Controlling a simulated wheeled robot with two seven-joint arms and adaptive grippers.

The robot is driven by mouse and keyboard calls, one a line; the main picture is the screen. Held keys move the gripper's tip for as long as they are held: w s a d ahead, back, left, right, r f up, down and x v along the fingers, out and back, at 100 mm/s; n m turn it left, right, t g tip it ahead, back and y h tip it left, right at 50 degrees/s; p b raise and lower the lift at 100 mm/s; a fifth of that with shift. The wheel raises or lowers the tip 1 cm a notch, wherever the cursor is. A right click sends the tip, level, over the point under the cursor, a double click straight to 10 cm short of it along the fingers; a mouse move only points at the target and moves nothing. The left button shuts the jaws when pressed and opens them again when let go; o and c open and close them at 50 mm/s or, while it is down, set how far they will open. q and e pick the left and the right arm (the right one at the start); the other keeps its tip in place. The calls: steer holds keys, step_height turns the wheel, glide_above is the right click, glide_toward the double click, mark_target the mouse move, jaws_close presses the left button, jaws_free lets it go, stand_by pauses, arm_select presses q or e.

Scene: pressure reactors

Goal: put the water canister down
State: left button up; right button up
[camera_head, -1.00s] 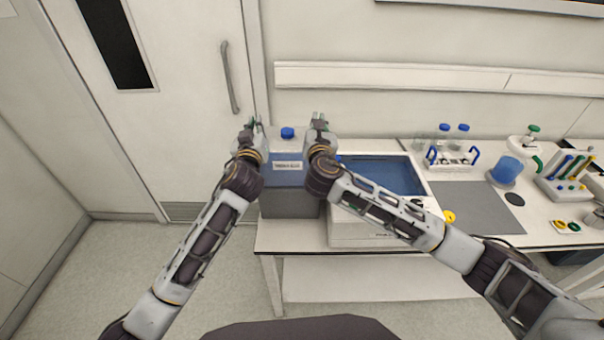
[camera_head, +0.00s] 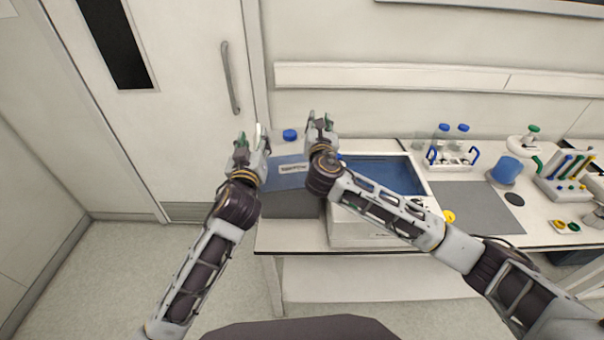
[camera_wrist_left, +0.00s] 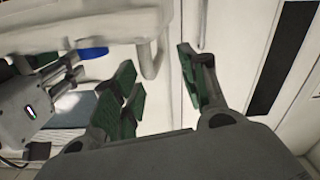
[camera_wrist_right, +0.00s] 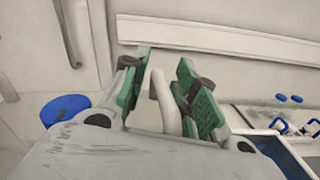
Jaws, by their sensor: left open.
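The water canister (camera_head: 291,205) stands at the left end of the bench, in the head view, with a blue cap (camera_head: 290,135), a blue upper front and a white label that slants slightly. My left gripper (camera_head: 250,138) is open and empty, just left of the canister and apart from it. My right gripper (camera_head: 320,118) is at the canister's right side. In the right wrist view its fingers (camera_wrist_right: 160,92) are spread on either side of a white handle (camera_wrist_right: 163,105), with a gap showing. My grippers partly hide the canister's sides.
A white device with a blue top (camera_head: 380,176) stands close at the canister's right. A bottle rack (camera_head: 452,158), a blue-filled beaker (camera_head: 506,171) and a tube rack (camera_head: 568,182) are further right. A door (camera_head: 180,110) is behind on the left.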

stand_by(0.4)
steer(key=o, duration=0.8)
steer(key=shift+s, duration=0.1)
steer(key=shift+s+a, duration=0.15)
steer(key=shift+s, duration=1.8)
steer(key=shift+s+a, duration=0.2)
steer(key=shift+s, duration=1.8)
steer(key=shift+s+a, duration=0.15)
steer(key=shift+s, duration=1.8)
